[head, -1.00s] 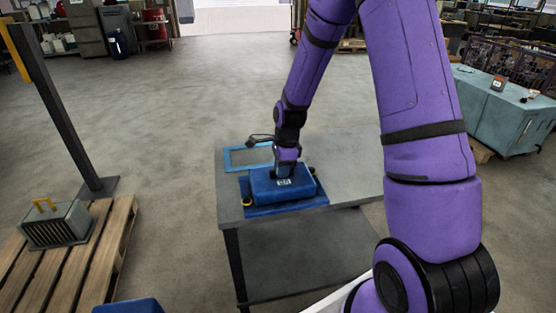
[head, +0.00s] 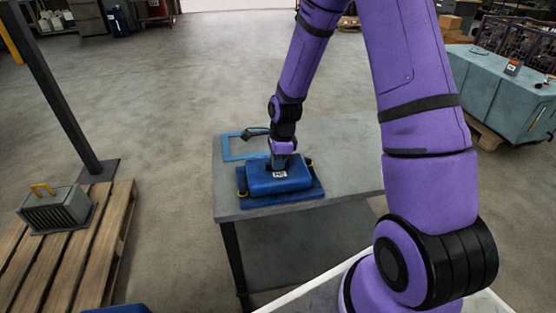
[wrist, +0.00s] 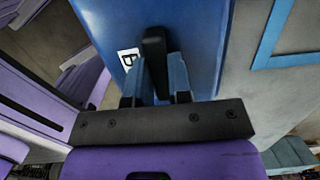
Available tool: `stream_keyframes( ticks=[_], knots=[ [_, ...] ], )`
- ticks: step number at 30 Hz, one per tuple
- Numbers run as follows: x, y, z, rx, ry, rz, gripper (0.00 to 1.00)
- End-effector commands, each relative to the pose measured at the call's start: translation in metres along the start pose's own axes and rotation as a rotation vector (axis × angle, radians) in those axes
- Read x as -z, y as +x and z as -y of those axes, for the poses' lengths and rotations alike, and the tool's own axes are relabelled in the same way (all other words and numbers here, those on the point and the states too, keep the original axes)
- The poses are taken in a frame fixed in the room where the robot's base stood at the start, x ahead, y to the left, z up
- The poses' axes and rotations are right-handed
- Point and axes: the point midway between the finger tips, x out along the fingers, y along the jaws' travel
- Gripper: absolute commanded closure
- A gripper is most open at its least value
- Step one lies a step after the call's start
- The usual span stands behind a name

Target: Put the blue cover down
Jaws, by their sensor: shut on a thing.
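The blue cover (head: 265,186) is a boxy lid with a white label, above the grey table (head: 345,165). Right under it is a flat blue plate (head: 290,202) with yellow-and-black knobs at its edges. I cannot tell whether the plate is part of the cover, or whether a small gap is left beneath. My gripper (head: 279,164) points down and is shut on the top of the cover. In the wrist view the fingers (wrist: 166,75) grip a dark upright piece on the cover (wrist: 195,30), beside the label. The cover's underside is hidden.
A blue square outline (head: 228,157) lies on the table behind and left of the cover. The table's right part is bare. A grey grilled box (head: 53,208) with a yellow handle stands on a wooden pallet at left, near a dark post (head: 62,100). A light-blue cabinet (head: 490,95) stands at right.

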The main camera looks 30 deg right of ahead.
Motion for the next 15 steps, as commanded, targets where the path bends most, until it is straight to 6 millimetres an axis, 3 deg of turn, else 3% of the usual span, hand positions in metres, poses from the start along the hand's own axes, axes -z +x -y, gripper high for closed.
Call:
stream_keyframes(
  ticks=[5,6,8,15],
  knots=[
    [0.0001,0.0027,0.0004,0.001,0.000,0.000,1.00],
    [0.0002,0.0026,0.0002,0.000,0.000,0.000,0.72],
    [0.0003,0.0025,0.0002,0.000,0.000,0.000,0.58],
    [0.0004,0.0024,0.0002,0.000,0.000,0.000,0.55]
  ],
)
